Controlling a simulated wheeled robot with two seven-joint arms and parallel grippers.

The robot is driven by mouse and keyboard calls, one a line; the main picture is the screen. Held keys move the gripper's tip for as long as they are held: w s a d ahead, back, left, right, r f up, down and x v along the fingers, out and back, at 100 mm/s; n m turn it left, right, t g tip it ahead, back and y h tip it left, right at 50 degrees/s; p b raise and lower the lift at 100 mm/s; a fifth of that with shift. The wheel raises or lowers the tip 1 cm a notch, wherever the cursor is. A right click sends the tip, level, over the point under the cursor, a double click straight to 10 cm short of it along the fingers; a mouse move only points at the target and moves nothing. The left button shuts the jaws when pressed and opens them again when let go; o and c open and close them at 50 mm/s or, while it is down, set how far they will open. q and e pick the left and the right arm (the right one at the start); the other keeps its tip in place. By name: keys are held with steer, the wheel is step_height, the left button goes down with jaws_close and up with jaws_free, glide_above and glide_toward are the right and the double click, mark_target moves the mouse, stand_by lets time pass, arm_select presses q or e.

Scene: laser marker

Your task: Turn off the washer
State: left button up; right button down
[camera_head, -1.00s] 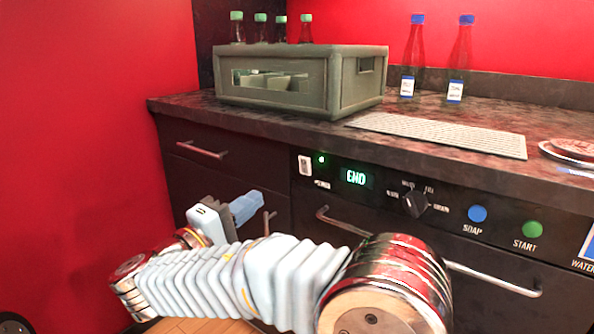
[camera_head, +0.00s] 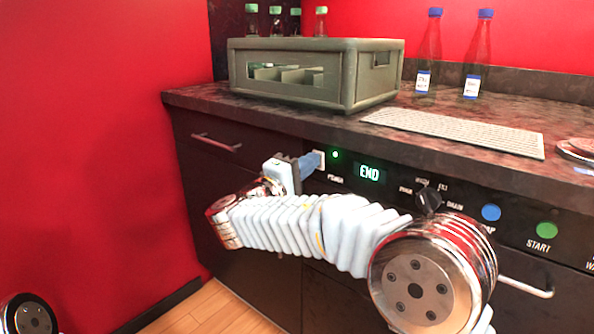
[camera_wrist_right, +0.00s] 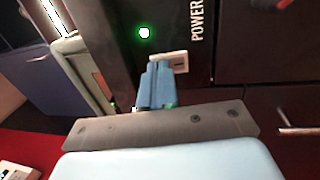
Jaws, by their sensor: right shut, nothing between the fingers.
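The washer's dark control panel (camera_head: 400,185) is set under the counter. Its display (camera_head: 370,173) reads END in green. A white power switch (camera_head: 319,158) sits at the panel's left end, beside a lit green light (camera_head: 335,155). My right gripper (camera_head: 318,162) is shut and empty, its blue fingertips at the switch and hiding part of it. In the right wrist view the fingertips (camera_wrist_right: 158,72) overlap the switch (camera_wrist_right: 174,62), below the lit green light (camera_wrist_right: 144,32) and beside the POWER label. I cannot tell whether they touch it. My left gripper is not in view.
A grey-green crate (camera_head: 292,90) stands on the counter with green-capped bottles behind it. Two blue-capped bottles (camera_head: 428,60) and a ribbed drying mat (camera_head: 455,132) are to its right. A dial (camera_head: 428,200), blue button (camera_head: 491,212) and green START button (camera_head: 547,230) lie along the panel.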

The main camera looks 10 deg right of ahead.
steer(key=shift+w+d, duration=0.1)
steer(key=shift+d, duration=0.05)
steer(key=p, duration=0.1)
steer(key=r+g+y+p, duration=0.1)
steer(key=shift+w+d+r+p, duration=0.2)
steer(key=shift+d+r+p, duration=0.1)
steer(key=shift+d, duration=0.05)
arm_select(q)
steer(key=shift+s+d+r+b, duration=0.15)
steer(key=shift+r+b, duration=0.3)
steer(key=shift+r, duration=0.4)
arm_select(e)
steer(key=shift+f, duration=0.4)
